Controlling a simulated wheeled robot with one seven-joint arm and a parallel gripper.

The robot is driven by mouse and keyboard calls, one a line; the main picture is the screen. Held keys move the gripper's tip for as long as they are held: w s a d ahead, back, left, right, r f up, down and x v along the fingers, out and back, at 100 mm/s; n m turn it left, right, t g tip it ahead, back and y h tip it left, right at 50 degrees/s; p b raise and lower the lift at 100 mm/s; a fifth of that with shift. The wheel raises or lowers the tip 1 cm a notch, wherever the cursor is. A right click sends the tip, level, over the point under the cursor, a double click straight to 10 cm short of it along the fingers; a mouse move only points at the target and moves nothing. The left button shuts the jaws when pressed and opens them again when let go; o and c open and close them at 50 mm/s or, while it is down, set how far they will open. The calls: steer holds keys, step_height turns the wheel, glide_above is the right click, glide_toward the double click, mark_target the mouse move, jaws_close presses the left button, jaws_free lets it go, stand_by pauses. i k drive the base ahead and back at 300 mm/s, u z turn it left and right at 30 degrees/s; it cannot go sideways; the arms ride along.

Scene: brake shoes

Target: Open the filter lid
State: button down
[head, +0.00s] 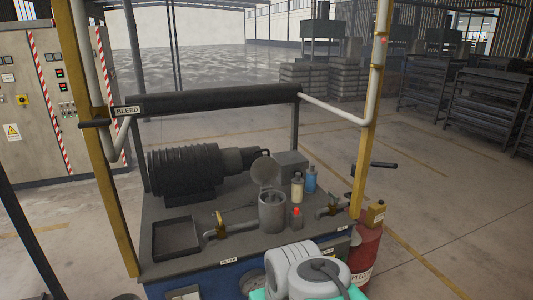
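The filter is most likely the grey cylindrical pot (272,215) on the bench top, right of the middle. Its round grey lid (266,171) stands tilted up at the pot's back edge, so the pot's mouth is uncovered. Something dark shows inside the mouth, too small to make out. White and dark links of my own arm show at the bottom edge, in front of the bench. My gripper is not in view.
The bench (155,257) carries a ribbed motor (185,170), a shallow black tray (176,238), pipes with yellow valve handles, a cream bottle (297,189), a blue bottle (310,181) and a red-topped item (296,217). Yellow posts and a black crossbar (210,98) frame it.

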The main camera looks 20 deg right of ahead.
mark_target(264, 170)
steer(key=z, duration=0.35)
steer(key=i, duration=1.25)
steer(key=u, duration=0.05)
